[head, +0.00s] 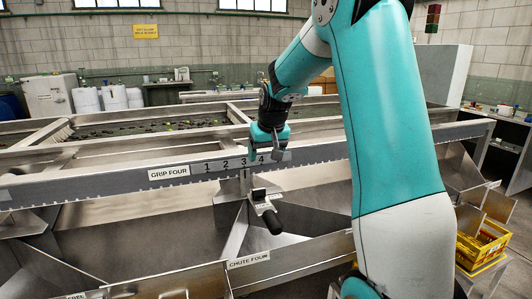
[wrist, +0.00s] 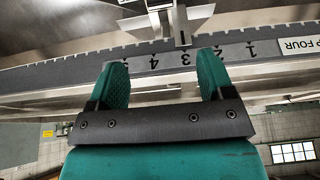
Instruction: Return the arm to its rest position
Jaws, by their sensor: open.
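My gripper (head: 266,150) is at the end of my teal arm, in front of the metal rail with the numbered scale (head: 208,166) in the head view. In the wrist view my gripper (wrist: 161,85) shows two teal fingers standing apart with nothing between them. The scale (wrist: 170,58) runs behind the fingertips, upside down. A lever with a black handle (head: 272,222) hangs below the rail, under my gripper and apart from it. My arm's upper part fills the right middle of the head view and hides what lies behind it.
A label "GRIP FOUR" (head: 169,173) is on the rail and a "CHUTE FOUR" label (head: 248,260) is on the lower metal edge. A yellow crate (head: 482,246) stands at the right. The sizer bed (head: 150,128) lies behind the rail. White drums (head: 113,97) stand at the back left.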

